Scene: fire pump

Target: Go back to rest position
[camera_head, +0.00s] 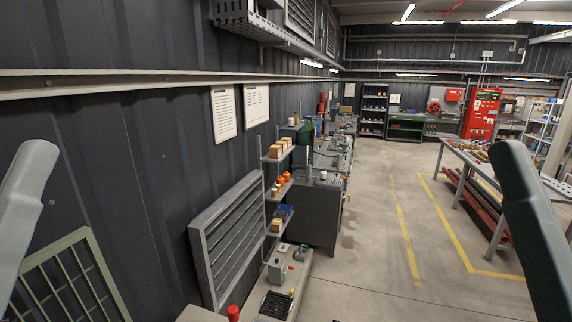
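Parts of my two arms show at the sides of the head view. A light grey link of my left arm stands at the left edge. A darker grey link of my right arm stands at the right. Neither gripper is in the picture, so I cannot see what they hold. Both arm links appear apart from the things around them.
A dark wall with a louvred panel (228,238) runs along the left. Shelves with boxes (277,228) and a dark cabinet (314,213) stand beside it. A workbench (470,160) stands at the right. A red cabinet (481,113) is at the back. The middle floor (375,240) is clear.

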